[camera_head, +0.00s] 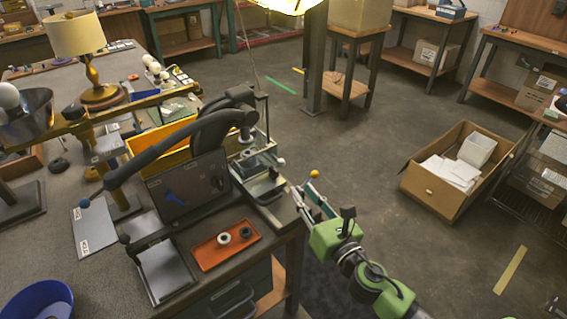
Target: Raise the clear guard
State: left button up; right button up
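A small fixture (266,187) with a metal tray stands at the right edge of the workbench. A pale, see-through panel (257,160) above it looks like the clear guard; it is small and its edges are hard to make out, and it appears to be low over the fixture. My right gripper (316,200), on a green arm from the lower right, is just right of the fixture, beyond the bench edge. An orange ball knob (315,174) shows right above its fingers. I cannot tell whether the fingers touch anything. My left gripper is out of view.
A black curved arm (180,145) and a dark screen (188,186) stand left of the fixture. An orange tray (225,244) with small round parts lies in front. A brass lamp (77,40) stands behind. The floor right of the bench is clear up to a cardboard box (418,180).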

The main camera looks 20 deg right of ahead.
aim_at(283, 166)
jog(key=w, duration=0.4)
jog(key=w+a+p, duration=0.1)
jog(key=w, duration=0.4)
jog(key=w+a, duration=0.1)
jog(key=w, duration=0.3)
jog(key=shift+w, duration=0.25)
jog(key=shift+p, duration=0.3)
grip_shut()
